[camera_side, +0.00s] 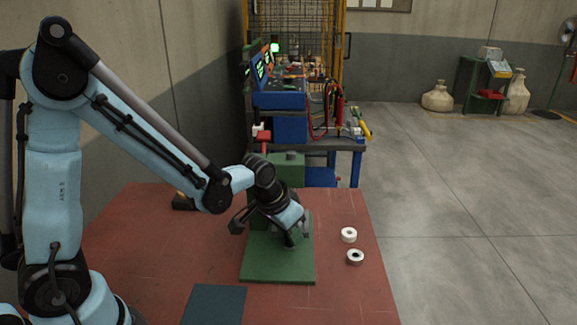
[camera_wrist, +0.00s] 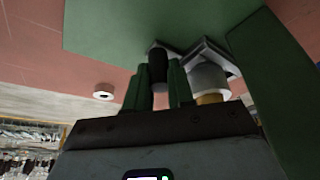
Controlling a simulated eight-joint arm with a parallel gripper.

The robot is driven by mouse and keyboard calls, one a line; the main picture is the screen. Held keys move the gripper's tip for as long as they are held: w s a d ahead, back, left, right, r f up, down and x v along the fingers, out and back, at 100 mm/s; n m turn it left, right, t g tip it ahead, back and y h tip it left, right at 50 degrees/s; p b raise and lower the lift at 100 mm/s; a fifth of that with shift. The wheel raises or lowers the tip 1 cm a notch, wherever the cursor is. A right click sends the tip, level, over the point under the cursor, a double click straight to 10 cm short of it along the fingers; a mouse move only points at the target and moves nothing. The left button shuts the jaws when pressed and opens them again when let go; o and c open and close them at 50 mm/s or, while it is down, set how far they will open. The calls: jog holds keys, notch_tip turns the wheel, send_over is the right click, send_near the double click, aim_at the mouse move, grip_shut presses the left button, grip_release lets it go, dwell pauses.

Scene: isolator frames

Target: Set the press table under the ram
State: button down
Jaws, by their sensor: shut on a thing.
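The green press has a flat base (camera_side: 278,268) and an upright body with a top (camera_side: 286,168) behind my wrist. My gripper (camera_side: 291,238) is low over the base, in front of the body. In the wrist view my gripper (camera_wrist: 160,88) is shut on a black upright handle (camera_wrist: 158,66) between its two green fingers. A grey metal plate, seemingly the press table (camera_wrist: 212,50), lies by the handle over the green base (camera_wrist: 140,25). Beside the fingers is a light grey cylinder with a brass end, seemingly the ram (camera_wrist: 209,80). My fingers hide part of the plate, so its alignment is unclear.
A dark mat (camera_side: 215,304) lies at the front. The press body (camera_wrist: 275,85) stands close beside the ram. A blue workbench (camera_side: 285,125) stands behind.

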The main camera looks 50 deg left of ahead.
jog(key=c, duration=1.3)
grip_release()
jog(key=shift+w+a, duration=0.25)
jog(key=shift+o, duration=0.2)
jog(key=shift+s+r, duration=0.1)
jog(key=shift+r, duration=0.05)
jog(key=shift+s+d+r, duration=0.1)
jog(key=shift+s+r, duration=0.15)
jog(key=shift+r, duration=0.35)
jog(key=v, duration=1)
jog(key=shift+s+r, duration=0.2)
jog(key=s+t, duration=0.2)
jog(key=s, duration=0.4)
jog(key=shift+s+a+t, duration=0.35)
jog(key=shift+s+t, duration=0.05)
